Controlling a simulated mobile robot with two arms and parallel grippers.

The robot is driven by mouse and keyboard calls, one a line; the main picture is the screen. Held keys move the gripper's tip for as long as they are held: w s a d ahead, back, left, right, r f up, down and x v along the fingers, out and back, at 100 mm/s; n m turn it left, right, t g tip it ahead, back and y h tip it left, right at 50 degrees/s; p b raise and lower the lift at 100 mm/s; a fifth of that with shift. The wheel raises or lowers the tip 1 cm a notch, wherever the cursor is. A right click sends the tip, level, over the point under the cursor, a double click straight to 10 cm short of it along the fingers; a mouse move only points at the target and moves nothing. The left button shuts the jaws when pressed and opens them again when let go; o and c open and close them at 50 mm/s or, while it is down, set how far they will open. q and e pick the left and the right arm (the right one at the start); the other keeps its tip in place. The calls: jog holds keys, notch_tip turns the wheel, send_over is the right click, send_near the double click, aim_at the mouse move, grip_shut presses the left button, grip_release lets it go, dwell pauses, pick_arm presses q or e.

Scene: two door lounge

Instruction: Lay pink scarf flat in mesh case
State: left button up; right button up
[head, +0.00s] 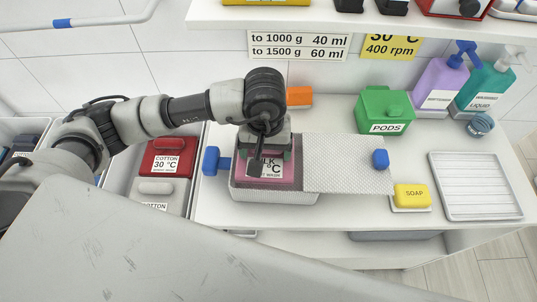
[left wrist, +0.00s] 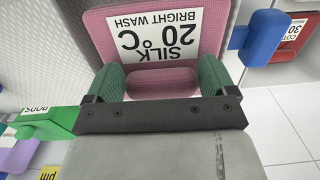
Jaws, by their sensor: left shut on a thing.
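The pink scarf (head: 240,168) is a flat pink piece with a white label reading "SILK 20 °C BRIGHT WASH". In the head view it lies within the outline of the mesh case (head: 275,197), partly hidden by my left gripper (head: 266,155). The case's mesh lid (head: 335,165) is folded open to the right. In the left wrist view my left gripper (left wrist: 163,84) has its green fingers shut on the raised pink grip of the scarf (left wrist: 95,32). I cannot tell whether the scarf touches the case bottom. My right gripper is not in view.
A blue knob (head: 212,160) sits left of the case; another (head: 381,159) is on the lid. A yellow soap (head: 412,196), green pods box (head: 385,112) and ribbed white tray (head: 475,185) stand to the right. Left is a bin with a red cotton piece (head: 166,160). A shelf overhangs behind.

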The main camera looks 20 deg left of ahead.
aim_at(266, 155)
pick_arm(q)
jog(key=shift+f, duration=0.4)
jog(key=shift+w+f, duration=0.1)
jog(key=shift+f, duration=0.2)
notch_tip(266, 155, down, 3)
jog(key=shift+f+p, duration=0.2)
jog(key=shift+p, duration=0.2)
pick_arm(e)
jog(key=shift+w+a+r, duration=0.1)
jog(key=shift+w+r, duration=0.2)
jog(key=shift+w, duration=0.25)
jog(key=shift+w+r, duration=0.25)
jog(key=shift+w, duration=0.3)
pick_arm(q)
jog(key=shift+w, duration=0.1)
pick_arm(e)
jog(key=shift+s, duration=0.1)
pick_arm(q)
jog(key=shift+f, duration=0.15)
jog(key=o, duration=0.7)
jog(key=shift+o, duration=0.2)
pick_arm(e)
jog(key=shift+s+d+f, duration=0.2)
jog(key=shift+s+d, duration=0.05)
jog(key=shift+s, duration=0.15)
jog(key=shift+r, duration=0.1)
